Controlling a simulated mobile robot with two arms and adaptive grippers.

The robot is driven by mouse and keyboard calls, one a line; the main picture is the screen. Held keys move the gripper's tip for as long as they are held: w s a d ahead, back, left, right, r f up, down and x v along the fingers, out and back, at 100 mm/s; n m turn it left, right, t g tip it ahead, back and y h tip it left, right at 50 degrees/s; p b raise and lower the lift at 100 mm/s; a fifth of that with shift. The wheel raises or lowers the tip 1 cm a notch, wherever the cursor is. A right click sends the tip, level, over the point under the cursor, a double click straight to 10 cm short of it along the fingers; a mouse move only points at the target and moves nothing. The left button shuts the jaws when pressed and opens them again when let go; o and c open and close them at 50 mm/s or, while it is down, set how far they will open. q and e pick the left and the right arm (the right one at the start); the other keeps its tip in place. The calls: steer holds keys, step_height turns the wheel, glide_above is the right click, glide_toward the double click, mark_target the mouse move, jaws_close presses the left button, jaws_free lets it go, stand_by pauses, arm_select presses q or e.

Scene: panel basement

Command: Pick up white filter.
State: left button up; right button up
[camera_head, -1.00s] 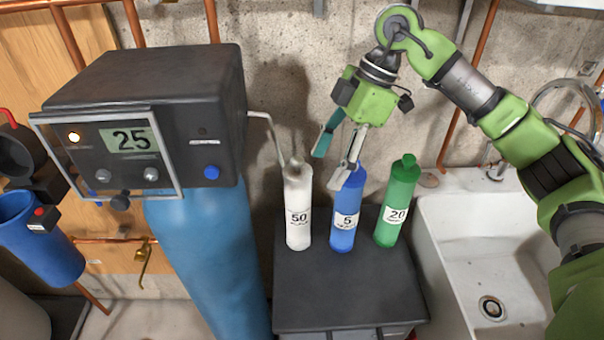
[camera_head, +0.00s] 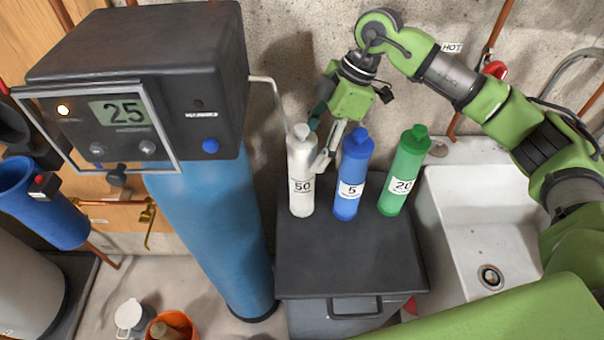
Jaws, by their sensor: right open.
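The white filter (camera_head: 301,190), a bottle labelled 50, stands upright on the dark cabinet top (camera_head: 345,258), at the left of a row of three. My right gripper (camera_head: 321,147) is open at the filter's upper right. One light finger shows between the white and blue bottles, close to the white one; the teal finger is partly hidden behind the white bottle's top. I cannot tell whether either finger touches it. My left gripper is not in view.
A blue bottle (camera_head: 351,182) labelled 5 and a green bottle (camera_head: 404,178) labelled 20 stand just right. A grey box reading 25 (camera_head: 150,75) sits on a blue tank (camera_head: 215,225) at left, its thin pipe ending near the white filter. A white sink (camera_head: 455,200) is at right.

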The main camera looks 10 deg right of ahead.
mark_target(302, 173)
steer(key=a+f+p, duration=0.1)
steer(key=a+f, duration=0.1)
steer(key=f, duration=0.1)
steer(key=shift+a, duration=0.2)
steer(key=shift+w+a+f, duration=0.1)
steer(key=shift+a+f, duration=0.05)
steer(key=shift+f, duration=0.25)
jaws_close()
steer(key=shift+r, duration=0.15)
